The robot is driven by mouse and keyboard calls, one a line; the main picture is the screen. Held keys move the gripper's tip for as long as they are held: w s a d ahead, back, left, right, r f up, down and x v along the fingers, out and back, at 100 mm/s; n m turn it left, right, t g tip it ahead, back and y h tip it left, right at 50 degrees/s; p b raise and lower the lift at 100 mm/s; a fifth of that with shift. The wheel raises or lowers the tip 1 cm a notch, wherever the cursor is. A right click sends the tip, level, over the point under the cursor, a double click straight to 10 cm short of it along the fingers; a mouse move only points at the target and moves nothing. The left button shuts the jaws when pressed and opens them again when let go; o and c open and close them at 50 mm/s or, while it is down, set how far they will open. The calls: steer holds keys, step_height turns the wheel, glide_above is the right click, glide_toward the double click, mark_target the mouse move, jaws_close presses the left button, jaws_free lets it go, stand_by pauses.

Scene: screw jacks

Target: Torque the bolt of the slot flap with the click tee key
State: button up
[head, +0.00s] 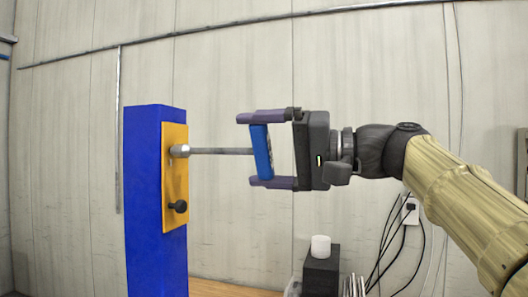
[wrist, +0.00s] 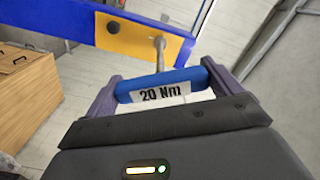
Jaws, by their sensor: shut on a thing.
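The click tee key has a blue cross handle (head: 262,151) and a grey shaft with a socket (head: 181,151) at its far end. In the wrist view the handle (wrist: 160,86) carries a "20 Nm" label. My gripper (head: 245,150) is shut on the handle, one purple finger above and one below. The shaft is about level, and the socket is at the upper part of the yellow slot flap (head: 174,195) on the blue post (head: 145,200). The bolt under the socket is hidden, so I cannot tell how fully it is seated. A black knob (head: 178,206) sits lower on the flap.
A white cylinder (head: 320,246) stands on a black box (head: 321,272) below my gripper. Black cables (head: 395,245) hang at a wall socket on the right. A wooden cabinet (wrist: 28,95) shows in the wrist view. The space around the shaft is clear.

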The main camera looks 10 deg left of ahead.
steer(key=shift+a, duration=0.45)
steer(key=shift+r+m+p, duration=0.1)
steer(key=shift+m+p, duration=0.75)
steer(key=shift+m, duration=1.55)
steer(key=shift+m+p, duration=1.15)
steer(key=shift+m, duration=1.55)
